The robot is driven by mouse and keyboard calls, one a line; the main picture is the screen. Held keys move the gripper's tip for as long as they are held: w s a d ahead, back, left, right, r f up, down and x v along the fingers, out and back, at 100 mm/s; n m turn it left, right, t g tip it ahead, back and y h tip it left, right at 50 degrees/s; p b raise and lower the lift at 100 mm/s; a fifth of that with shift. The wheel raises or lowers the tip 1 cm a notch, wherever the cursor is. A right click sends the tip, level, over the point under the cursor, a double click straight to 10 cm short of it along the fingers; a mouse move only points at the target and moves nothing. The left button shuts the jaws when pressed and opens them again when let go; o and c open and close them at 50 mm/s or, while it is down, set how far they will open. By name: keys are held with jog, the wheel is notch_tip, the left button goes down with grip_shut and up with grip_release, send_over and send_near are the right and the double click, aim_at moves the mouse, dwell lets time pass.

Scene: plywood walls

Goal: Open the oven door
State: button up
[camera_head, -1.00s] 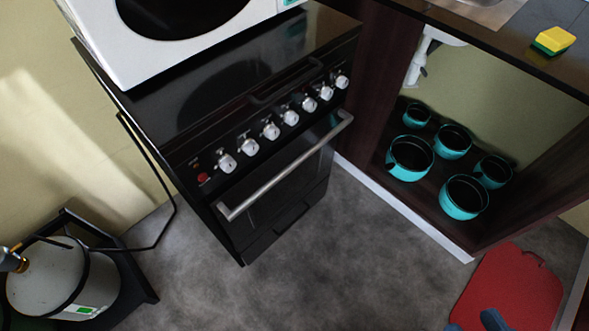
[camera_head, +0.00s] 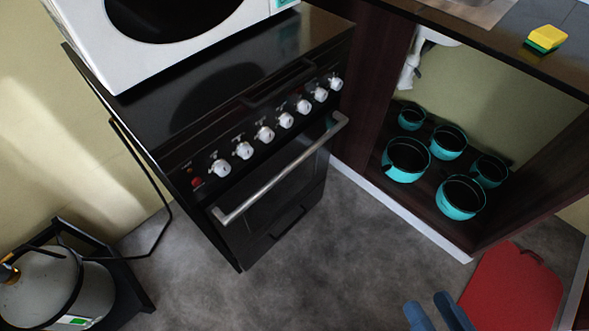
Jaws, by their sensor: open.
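The black oven (camera_head: 270,190) stands in the middle left, with a row of white knobs above its door. The oven door (camera_head: 275,200) is shut, and its long silver bar handle (camera_head: 283,172) runs slantwise along the top of the door. My gripper (camera_head: 438,314) shows at the bottom edge as two blue fingertips, apart from each other. It is open with nothing seen between the fingers, low and right of the handle and away from it. The rest of the gripper is out of frame.
A white microwave (camera_head: 75,40) sits on the stove top. Right is an open cabinet (camera_head: 345,110) with several teal pots (camera_head: 407,160). A red board (camera_head: 512,290) lies at lower right. A gas cylinder (camera_head: 40,285) stands at lower left. Grey floor (camera_head: 330,260) before the oven is clear.

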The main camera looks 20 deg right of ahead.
jog(key=w+a+f+m+t+y+b, duration=0.15)
jog(key=w+f+m, duration=0.45)
jog(key=w+f, duration=0.8)
jog(key=m+b, duration=0.2)
jog(key=m, duration=0.2)
send_near(297, 166)
jog(key=w+m, duration=0.1)
jog(key=w, duration=0.2)
jog(key=w+m+b, duration=0.1)
jog(key=w, duration=0.2)
jog(key=w+a+m+t+y, duration=0.1)
jog(key=w, duration=0.3)
jog(key=shift+a+f+m+b, duration=0.1)
jog(key=shift+f+m+b, duration=0.2)
jog(key=shift+h, duration=0.25)
grip_shut()
